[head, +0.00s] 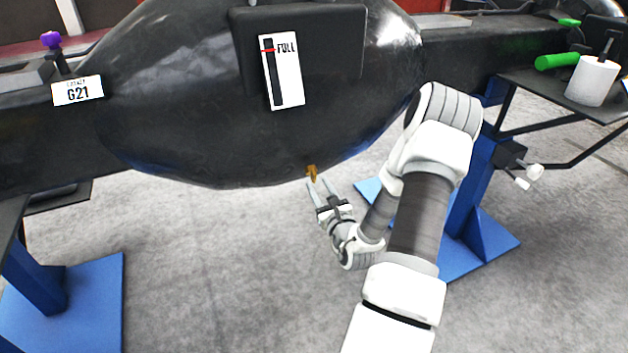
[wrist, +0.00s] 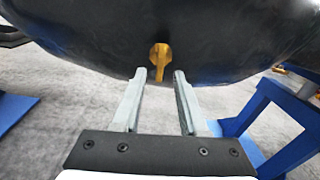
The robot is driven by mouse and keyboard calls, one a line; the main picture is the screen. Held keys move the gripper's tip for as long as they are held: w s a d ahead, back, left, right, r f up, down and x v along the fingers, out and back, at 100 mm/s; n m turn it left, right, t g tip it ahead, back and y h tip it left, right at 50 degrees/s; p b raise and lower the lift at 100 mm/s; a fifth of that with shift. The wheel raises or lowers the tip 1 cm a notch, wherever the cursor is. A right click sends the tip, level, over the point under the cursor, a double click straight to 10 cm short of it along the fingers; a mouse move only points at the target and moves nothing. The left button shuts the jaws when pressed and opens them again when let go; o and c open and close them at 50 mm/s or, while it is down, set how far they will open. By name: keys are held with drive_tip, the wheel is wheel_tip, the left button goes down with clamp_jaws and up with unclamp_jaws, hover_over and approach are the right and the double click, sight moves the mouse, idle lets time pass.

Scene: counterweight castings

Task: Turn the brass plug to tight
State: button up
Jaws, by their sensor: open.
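The brass plug (head: 312,172) sits at the underside of the big black casting (head: 190,110), low and right of its middle in the head view. In the wrist view the brass plug (wrist: 160,57) shows a rounded head with a narrow tab pointing down. My gripper (head: 319,184) is open just below the plug in the head view. In the wrist view its two fingers (wrist: 160,76) point at the plug, with the tab lined up with the gap between their tips. No contact between fingers and plug shows. How tight the plug is cannot be told.
A gauge marked FULL (head: 282,72) and a G21 tag (head: 78,92) are on the casting side. Blue stands (head: 480,200) hold the casting at both sides. A shelf at the right carries a white roll (head: 590,80) and a green cylinder (head: 556,61). The floor below is clear.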

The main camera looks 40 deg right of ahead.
sight(315, 180)
drive_tip(key=shift+x, duration=2.35)
clamp_jaws()
